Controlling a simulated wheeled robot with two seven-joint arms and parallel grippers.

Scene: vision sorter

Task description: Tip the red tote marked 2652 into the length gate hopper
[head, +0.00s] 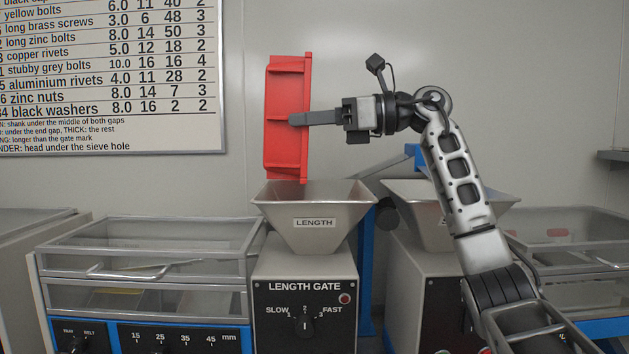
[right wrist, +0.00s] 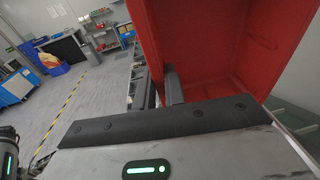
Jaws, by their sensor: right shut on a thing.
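The red tote (head: 286,122) is held on its side, nearly upright, above the length gate hopper (head: 312,216), with its lower end just over the hopper's rim. My right gripper (head: 305,118) is shut on the tote's wall, its arm coming from the right. The right wrist view shows the tote's red inside (right wrist: 215,45) close up, with no parts visible in the portion shown. The hopper's inside is mostly hidden by its front wall. The mark on the tote cannot be read. My left gripper is not in view.
A second hopper (head: 410,212) stands to the right, partly behind my right arm. The length gate box (head: 304,310) with its speed knob is below the first hopper. A clear-lidded machine (head: 150,265) stands at left. A wall chart (head: 110,75) hangs behind.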

